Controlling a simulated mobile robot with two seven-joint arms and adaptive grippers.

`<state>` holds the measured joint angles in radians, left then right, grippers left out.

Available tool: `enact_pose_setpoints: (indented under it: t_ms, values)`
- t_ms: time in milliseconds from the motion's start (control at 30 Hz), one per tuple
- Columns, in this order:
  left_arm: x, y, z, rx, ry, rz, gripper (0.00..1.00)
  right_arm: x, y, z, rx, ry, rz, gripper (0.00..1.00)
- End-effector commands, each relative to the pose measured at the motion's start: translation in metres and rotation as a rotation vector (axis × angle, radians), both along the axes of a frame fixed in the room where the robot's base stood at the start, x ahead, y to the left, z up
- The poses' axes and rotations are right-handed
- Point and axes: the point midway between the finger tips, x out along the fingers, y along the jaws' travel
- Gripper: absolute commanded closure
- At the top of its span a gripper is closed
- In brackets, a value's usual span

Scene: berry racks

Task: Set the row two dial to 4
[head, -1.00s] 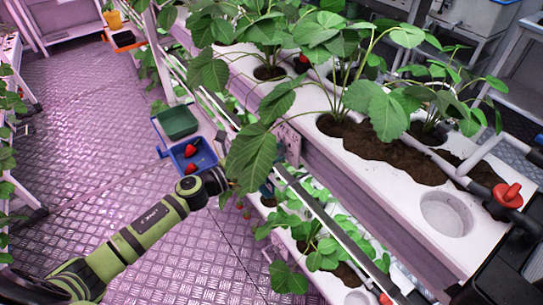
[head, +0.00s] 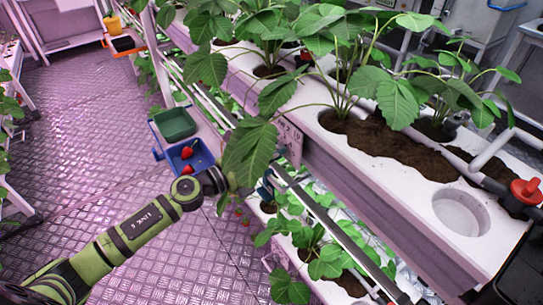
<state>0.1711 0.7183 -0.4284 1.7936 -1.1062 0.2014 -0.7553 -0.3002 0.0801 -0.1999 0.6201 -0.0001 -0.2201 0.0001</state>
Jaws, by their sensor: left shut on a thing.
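My left arm comes in from the lower left and reaches to the side of the white planter rack. My left gripper (head: 266,187) is at the rack's side, partly hidden behind a big strawberry leaf (head: 248,150). It is shut, apparently on the row two dial, which the leaf and the gripper hide. I cannot read the dial's setting. A pale plate with faint marks (head: 290,137) is on the rack's side just above the gripper. My right gripper is not in view.
A blue crate (head: 206,158) with red strawberries and a green crate (head: 175,124) stand beyond my left wrist. Leafy plants overhang the rack. A red valve handle (head: 525,191) is at the right. Open metal floor (head: 100,120) lies on the left.

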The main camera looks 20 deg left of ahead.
Motion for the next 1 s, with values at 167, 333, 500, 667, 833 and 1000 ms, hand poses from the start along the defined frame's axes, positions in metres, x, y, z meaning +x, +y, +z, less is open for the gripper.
enact_pose_setpoints:
  t_ms: [167, 333, 500, 667, 833, 1000]
  values:
    - [0.0001, 0.0001, -0.0006, 0.081, -0.065, 0.001, 1.00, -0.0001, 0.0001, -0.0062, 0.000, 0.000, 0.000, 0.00]
    - [0.0001, 0.0000, 0.0001, 0.131, -0.103, 0.001, 1.00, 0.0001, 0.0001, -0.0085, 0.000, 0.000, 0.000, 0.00]
    - [0.0002, -0.0001, 0.0005, 0.155, -0.122, 0.001, 1.00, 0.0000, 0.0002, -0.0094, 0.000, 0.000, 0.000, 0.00]
    - [0.0002, 0.0000, 0.0008, 0.161, -0.127, 0.001, 1.00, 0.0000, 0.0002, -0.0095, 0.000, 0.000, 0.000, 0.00]
    - [0.0001, 0.0000, 0.0008, 0.161, -0.127, 0.001, 1.00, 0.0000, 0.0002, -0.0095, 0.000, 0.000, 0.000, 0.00]
    - [0.0001, 0.0000, 0.0008, 0.160, -0.126, 0.001, 0.53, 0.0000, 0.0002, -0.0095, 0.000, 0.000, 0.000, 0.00]
